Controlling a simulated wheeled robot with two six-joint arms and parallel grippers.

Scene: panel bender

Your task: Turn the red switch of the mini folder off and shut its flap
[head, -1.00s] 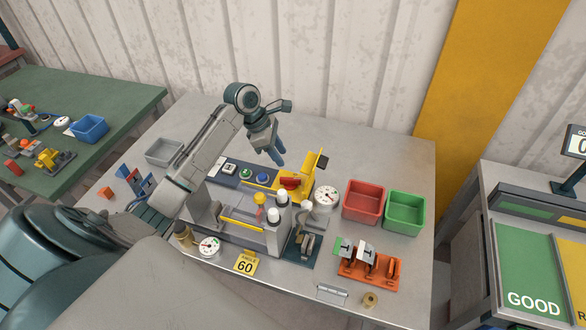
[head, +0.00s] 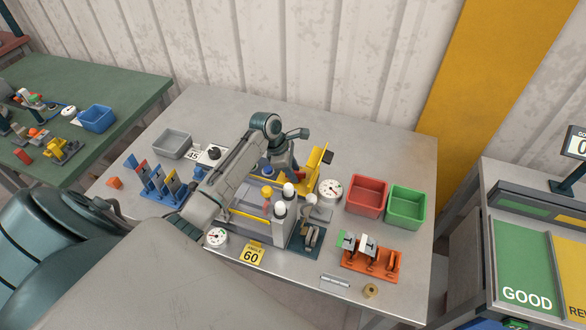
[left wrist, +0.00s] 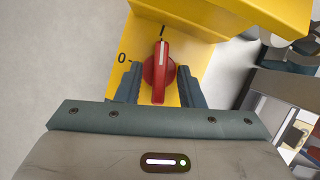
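The mini folder (head: 312,172) is the yellow machine near the middle of the table, with its flap (head: 320,158) standing up, tilted. In the left wrist view its red switch (left wrist: 159,75) sits on a yellow plate (left wrist: 185,55), with its white line pointing at the "I" mark; a "0" is printed to the left. My left gripper (head: 287,172) is over the switch, which it hides in the head view. In the left wrist view its fingers (left wrist: 160,82) stand open, one on each side of the knob, with no clear grip on it. My right gripper is not in view.
A round gauge (head: 330,190), a red bin (head: 367,196) and a green bin (head: 406,207) stand right of the folder. White-capped posts (head: 280,210) stand close in front. A grey tray (head: 172,143) is at the back left. The table's back right is clear.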

